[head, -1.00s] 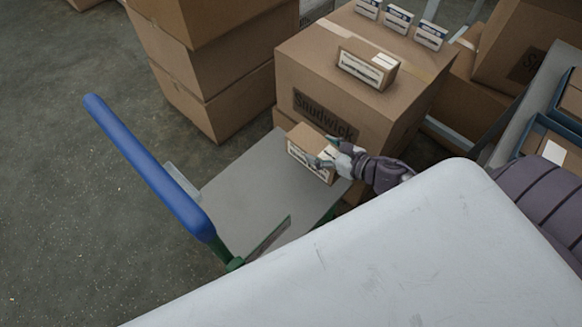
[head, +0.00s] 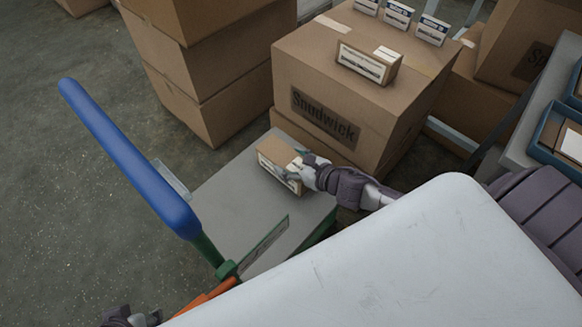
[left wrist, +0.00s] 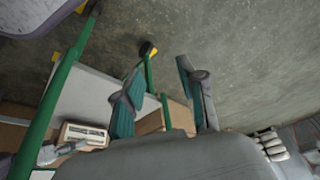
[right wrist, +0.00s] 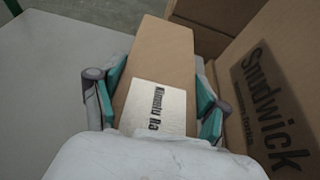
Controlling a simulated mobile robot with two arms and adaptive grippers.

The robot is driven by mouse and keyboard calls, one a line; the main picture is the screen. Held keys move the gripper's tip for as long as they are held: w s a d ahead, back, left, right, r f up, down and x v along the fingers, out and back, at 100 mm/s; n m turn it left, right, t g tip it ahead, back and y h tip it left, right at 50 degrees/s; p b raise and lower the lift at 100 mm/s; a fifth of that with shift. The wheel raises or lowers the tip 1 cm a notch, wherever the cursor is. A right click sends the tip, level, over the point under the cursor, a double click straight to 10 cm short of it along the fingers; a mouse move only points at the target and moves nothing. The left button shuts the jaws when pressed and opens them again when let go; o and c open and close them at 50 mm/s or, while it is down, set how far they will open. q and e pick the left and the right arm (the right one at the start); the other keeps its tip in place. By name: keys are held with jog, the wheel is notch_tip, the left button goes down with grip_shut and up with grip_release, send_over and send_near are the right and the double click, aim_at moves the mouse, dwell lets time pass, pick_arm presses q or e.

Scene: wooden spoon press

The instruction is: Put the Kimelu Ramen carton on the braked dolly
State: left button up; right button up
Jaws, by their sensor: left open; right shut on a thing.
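The Kimelu Ramen carton (head: 272,152) is a small brown box with a white label; its print partly shows in the right wrist view (right wrist: 155,55). My right gripper (head: 298,168) is shut on it, with a finger on each side (right wrist: 155,100). The carton is over the grey deck of the dolly (head: 222,195), near the deck's far right edge. I cannot tell whether it touches the deck. The dolly has a green frame and a blue handle. My left gripper (head: 138,320) is at the bottom left edge of the head view. It is open and empty in the left wrist view (left wrist: 160,90).
Stacked brown boxes (head: 205,75) stand at the back left. Blue trays (head: 560,140) are at the right. The floor at left is clear.

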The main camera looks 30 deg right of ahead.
jog(key=shift+f, duration=0.8)
pick_arm(q)
jog(key=shift+w+d+f+t, duration=0.2)
jog(key=shift+w+f+t, duration=0.1)
jog(key=shift+w+f, duration=0.35)
pick_arm(e)
jog(key=shift+r, duration=0.1)
jog(key=o, duration=1.4)
pick_arm(q)
jog(key=shift+w+r, duration=0.1)
jog(key=shift+w, duration=0.2)
